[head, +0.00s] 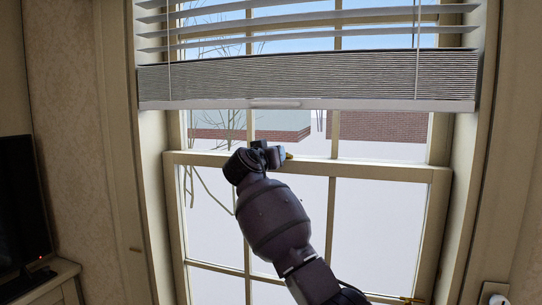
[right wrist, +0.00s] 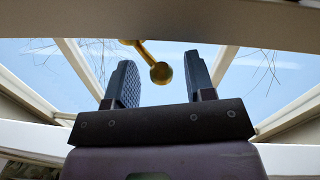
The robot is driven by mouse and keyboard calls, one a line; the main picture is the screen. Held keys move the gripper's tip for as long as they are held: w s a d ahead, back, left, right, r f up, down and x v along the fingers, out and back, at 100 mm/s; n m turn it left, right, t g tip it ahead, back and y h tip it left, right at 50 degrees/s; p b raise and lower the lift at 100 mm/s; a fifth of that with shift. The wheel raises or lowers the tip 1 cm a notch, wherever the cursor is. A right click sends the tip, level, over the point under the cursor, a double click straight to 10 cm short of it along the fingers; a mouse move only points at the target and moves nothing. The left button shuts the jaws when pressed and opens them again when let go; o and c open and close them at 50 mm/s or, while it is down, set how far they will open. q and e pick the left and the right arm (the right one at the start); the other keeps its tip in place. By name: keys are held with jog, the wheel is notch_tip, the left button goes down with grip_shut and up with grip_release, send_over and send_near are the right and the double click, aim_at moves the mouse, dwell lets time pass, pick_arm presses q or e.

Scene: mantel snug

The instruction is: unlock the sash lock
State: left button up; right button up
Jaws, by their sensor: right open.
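The sash lock is brass. In the head view only a small bit of it (head: 288,156) shows on the window's middle rail, just right of my right gripper (head: 267,155), which hides the rest. In the right wrist view its lever ends in a round knob (right wrist: 160,73). The knob appears between the two fingers of my right gripper (right wrist: 158,66), with a gap on each side. The gripper is open and holds nothing. The lever's base is partly hidden behind a pale frame edge at the top. My left gripper is not in view.
A pleated blind (head: 310,78) with slats above hangs over the upper window, its bottom rail (head: 350,104) a little above my right gripper. Window jambs stand on both sides. A brass fitting (head: 412,300) is low at right. A dark screen (head: 18,205) stands at left.

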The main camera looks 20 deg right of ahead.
jog(key=b+v, duration=0.2)
jog(key=v, duration=0.8)
jog(key=shift+s+a, duration=0.2)
jog(key=shift+s, duration=0.1)
